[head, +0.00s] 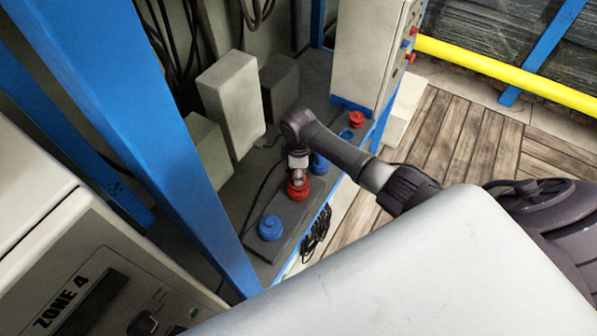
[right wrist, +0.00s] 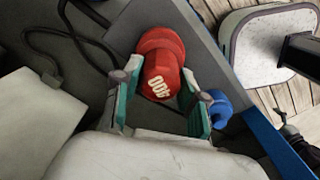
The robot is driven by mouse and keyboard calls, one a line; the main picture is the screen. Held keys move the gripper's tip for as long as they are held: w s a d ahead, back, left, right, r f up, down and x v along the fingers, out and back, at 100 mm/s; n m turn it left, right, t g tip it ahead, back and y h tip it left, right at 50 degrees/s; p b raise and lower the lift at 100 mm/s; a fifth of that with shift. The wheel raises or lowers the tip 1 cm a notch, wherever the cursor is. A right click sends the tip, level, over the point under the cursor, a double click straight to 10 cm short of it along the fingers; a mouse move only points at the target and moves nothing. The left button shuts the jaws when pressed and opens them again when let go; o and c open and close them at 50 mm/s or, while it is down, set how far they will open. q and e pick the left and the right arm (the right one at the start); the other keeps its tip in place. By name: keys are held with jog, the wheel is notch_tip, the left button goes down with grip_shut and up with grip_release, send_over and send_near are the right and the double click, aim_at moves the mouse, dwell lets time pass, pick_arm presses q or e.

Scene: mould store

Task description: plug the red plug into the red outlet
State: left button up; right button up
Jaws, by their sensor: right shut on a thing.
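The red plug (right wrist: 160,72), marked "400", stands between the teal finger pads of my right gripper (right wrist: 162,88) in the right wrist view. My right gripper is shut on it. In the head view the gripper (head: 298,174) comes down onto the red piece (head: 298,190) at the dark strip. A wider red collar shows at the plug's far end; I cannot tell whether it is part of the plug or a red outlet, or how far they are joined. Another red round piece (head: 356,119) sits farther back by the cabinet. My left gripper is not in view.
A blue round fitting (head: 269,228) is on the dark strip (head: 292,222) nearer me. Another blue piece (head: 320,164) is close beside the gripper. Pale boxes (head: 230,103), a cabinet (head: 365,50) and a blue post (head: 165,120) stand around. Black cables (head: 316,235) hang at the shelf edge.

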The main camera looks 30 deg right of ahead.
jog(key=shift+f+b, duration=0.4)
jog(key=shift+f, duration=0.35)
jog(key=o, duration=1.7)
jog(key=shift+o, duration=0.2)
notch_tip(320, 180, up, 8)
jog(key=p, duration=0.8)
jog(key=shift+f, duration=0.2)
